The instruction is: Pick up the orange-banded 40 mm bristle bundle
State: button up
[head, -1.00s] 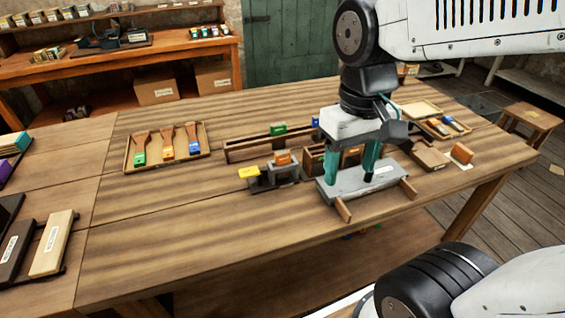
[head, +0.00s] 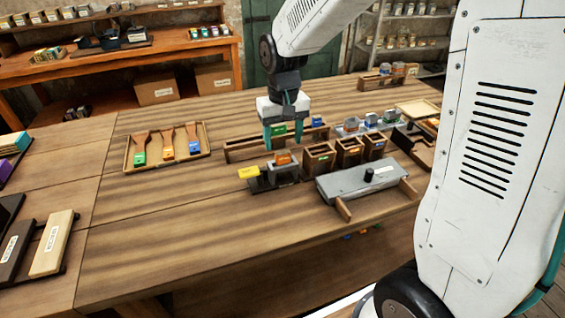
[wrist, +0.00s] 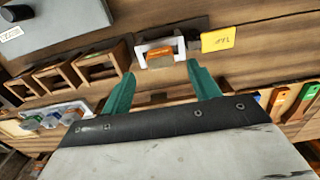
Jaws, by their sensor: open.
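My gripper (head: 283,141) is open and empty. It hangs over the bench near the long wooden rack (head: 240,150) and a small grey stand (head: 282,172). In the wrist view its fingertips (wrist: 160,68) point toward the stand, which holds an orange piece (wrist: 160,53). This piece also shows in the head view (head: 283,157), apart from the fingers. Small grey pieces with coloured bands (head: 352,125) stand in a row behind the wooden boxes. They also show at the wrist view's left (wrist: 45,120). I cannot tell which piece is the orange-banded 40 mm bundle.
Three open wooden boxes (head: 348,152) stand right of the stand. A grey plate fixture (head: 350,182) with a black knob lies in front of them. A yellow tag (head: 249,172) sits left of the stand. A brush tray (head: 167,165) lies left.

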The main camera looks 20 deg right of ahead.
aim_at(282, 151)
jog(key=f, duration=0.5)
jog(key=shift+w+a, duration=0.1)
jog(key=shift+w, duration=0.1)
jog(key=shift+r, duration=0.1)
jog(key=c, duration=1.1)
jog(key=shift+r, duration=0.1)
jog(key=shift+c, duration=0.2)
